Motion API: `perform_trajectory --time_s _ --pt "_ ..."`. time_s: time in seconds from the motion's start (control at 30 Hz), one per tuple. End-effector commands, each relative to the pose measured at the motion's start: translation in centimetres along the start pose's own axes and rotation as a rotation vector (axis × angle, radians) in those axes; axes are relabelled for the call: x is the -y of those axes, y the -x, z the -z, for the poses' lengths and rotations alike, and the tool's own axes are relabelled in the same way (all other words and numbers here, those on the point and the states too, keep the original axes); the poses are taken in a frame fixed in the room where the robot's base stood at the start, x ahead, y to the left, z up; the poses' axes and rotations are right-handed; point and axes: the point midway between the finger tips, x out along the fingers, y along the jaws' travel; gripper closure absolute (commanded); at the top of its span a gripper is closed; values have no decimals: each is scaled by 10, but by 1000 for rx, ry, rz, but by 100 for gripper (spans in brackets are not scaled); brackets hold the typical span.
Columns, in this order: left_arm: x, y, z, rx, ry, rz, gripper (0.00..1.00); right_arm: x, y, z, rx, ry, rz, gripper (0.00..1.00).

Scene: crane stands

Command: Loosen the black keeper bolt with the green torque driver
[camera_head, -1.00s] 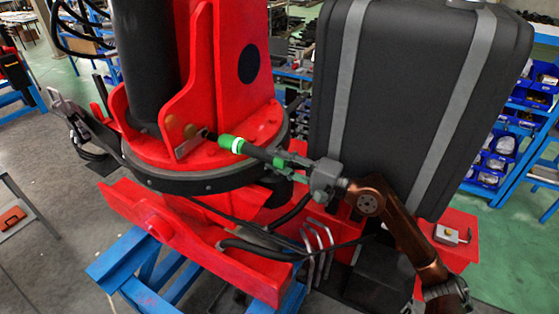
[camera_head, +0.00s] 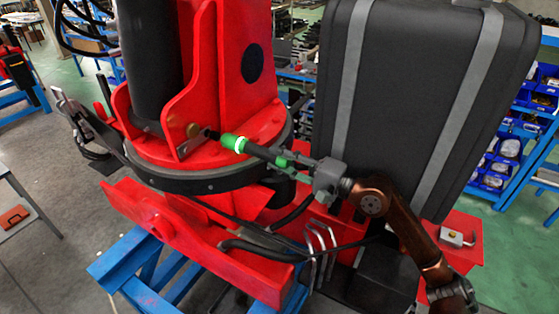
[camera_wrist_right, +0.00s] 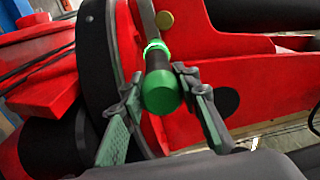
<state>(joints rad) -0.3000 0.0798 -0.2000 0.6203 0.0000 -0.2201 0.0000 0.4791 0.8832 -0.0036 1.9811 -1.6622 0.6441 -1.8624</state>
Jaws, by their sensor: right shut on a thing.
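The green torque driver (camera_head: 232,143) has a black shaft section and a ring that glows green. Its far end points at the grey keeper plate (camera_head: 190,147) on the red crane bracket, beside a brass-coloured pin head (camera_head: 193,130). The black keeper bolt is hard to make out at the driver's tip; I cannot tell whether they touch. My right gripper (camera_head: 283,159) is shut on the driver's rear part. In the right wrist view the driver's green end cap (camera_wrist_right: 161,93) sits between the two fingers (camera_wrist_right: 156,80). My left gripper is not in view.
A large black case with grey straps (camera_head: 400,90) stands close behind my right arm. The red crane base (camera_head: 190,240) rests on a blue stand (camera_head: 130,262). Dark hoses (camera_head: 255,250) run below the gripper. Blue bins (camera_head: 495,165) stand at the right.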

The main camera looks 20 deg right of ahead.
Motion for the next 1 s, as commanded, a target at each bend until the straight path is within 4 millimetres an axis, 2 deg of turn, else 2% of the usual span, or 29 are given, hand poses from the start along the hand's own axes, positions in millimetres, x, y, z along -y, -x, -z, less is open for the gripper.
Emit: perform_trajectory --time_s 0.57,1.0 --pt "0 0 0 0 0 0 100 4 0 0 0 1 9 100" --pt "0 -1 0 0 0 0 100 4 -8 0 1 0 9 100"
